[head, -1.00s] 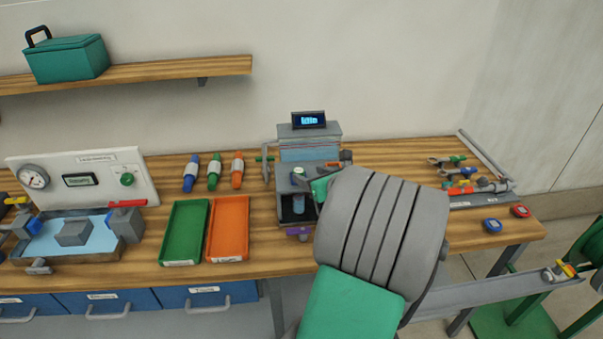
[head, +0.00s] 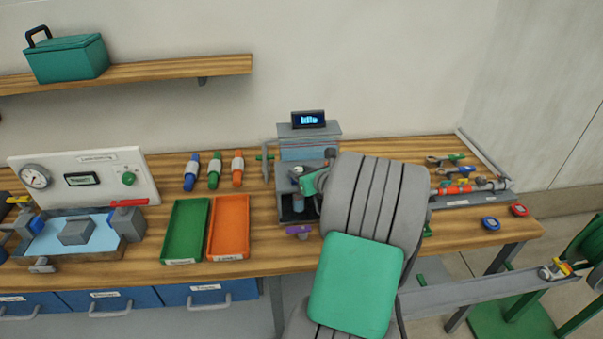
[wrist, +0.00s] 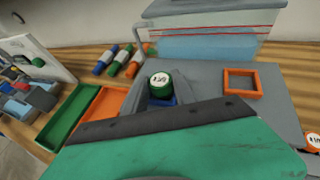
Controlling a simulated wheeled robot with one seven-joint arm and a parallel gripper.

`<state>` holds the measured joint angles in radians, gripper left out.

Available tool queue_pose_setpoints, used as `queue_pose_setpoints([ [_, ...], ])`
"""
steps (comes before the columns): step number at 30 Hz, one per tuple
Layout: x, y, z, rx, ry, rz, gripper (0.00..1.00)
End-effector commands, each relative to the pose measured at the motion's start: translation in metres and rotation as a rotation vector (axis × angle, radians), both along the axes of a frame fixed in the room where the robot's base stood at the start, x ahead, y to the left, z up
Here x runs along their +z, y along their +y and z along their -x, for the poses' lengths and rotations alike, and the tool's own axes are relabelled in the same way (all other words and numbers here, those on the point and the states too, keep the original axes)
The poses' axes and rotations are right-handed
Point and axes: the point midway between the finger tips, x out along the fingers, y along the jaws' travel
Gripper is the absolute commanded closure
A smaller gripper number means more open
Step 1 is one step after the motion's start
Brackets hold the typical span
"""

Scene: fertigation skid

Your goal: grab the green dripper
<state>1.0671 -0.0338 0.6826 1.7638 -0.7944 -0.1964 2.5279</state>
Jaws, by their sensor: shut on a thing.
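The green dripper (wrist: 160,83) has a green ribbed rim and a white labelled top. In the wrist view it stands at the grey bench unit, with a blue part just below it. In the head view it is small, at the unit's front (head: 297,171). My gripper (head: 303,181) is at the dripper, shut on it. The green and dark body across the lower wrist view hides most of the fingers, so the contact itself is not clear.
An orange square frame (wrist: 240,83) and an orange-rimmed round piece (wrist: 313,141) lie right of the dripper. Green (head: 183,259) and orange (head: 228,255) trays stand left. A lit display (head: 308,119) tops the unit. Tools and fittings lie at the bench's right.

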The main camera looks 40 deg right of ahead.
Motion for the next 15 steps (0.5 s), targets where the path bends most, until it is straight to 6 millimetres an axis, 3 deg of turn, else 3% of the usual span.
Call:
queue_pose_setpoints([
  [8,-0.0001,-0.0001,0.0001,0.000,0.000,0.000,1.00],
  [15,-0.0001,0.0000,0.0001,0.000,0.000,0.000,1.00],
])
